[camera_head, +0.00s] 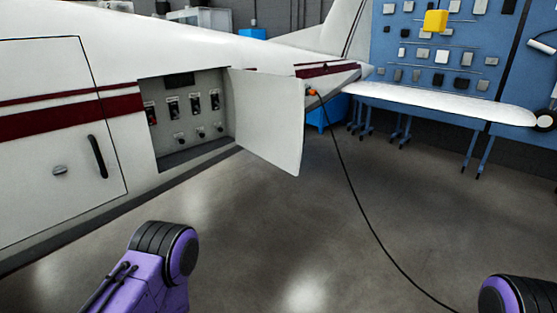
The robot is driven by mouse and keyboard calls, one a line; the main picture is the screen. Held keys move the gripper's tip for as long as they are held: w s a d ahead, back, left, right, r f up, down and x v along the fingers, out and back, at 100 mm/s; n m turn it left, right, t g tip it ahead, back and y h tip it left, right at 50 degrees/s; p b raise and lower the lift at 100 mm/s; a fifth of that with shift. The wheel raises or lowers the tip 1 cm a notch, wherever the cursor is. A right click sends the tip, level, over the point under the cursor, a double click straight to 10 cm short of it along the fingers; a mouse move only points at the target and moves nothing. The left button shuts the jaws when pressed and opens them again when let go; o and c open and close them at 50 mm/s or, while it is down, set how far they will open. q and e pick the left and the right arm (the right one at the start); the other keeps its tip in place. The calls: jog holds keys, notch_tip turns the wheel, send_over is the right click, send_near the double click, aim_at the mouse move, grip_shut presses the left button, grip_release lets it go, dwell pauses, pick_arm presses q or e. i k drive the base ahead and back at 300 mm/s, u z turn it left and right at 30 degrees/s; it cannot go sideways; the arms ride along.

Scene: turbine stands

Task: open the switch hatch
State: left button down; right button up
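The switch hatch (268,118) is a white panel on the side of the white aircraft (200,50). It stands swung out from the fuselage, hinged at the right edge of its opening. Behind it the recess shows a grey switch panel (188,118) with several switches and a dark display. My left arm shows as a purple link with a black joint at the bottom left, and my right arm shows at the bottom right corner. Neither gripper is in view, and neither visible arm part touches the hatch.
A closed door with a black handle (97,157) is left of the recess. A black cable (362,215) runs from an orange plug (311,92) down across the floor. A blue tool wall (440,60) stands behind the white wing (450,103). The floor before the hatch is clear.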

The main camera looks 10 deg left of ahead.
aim_at(270, 118)
jog(key=u, duration=0.95)
jog(key=i, duration=0.7)
jog(key=z, duration=0.75)
jog(key=i, duration=0.5)
jog(key=z, duration=0.55)
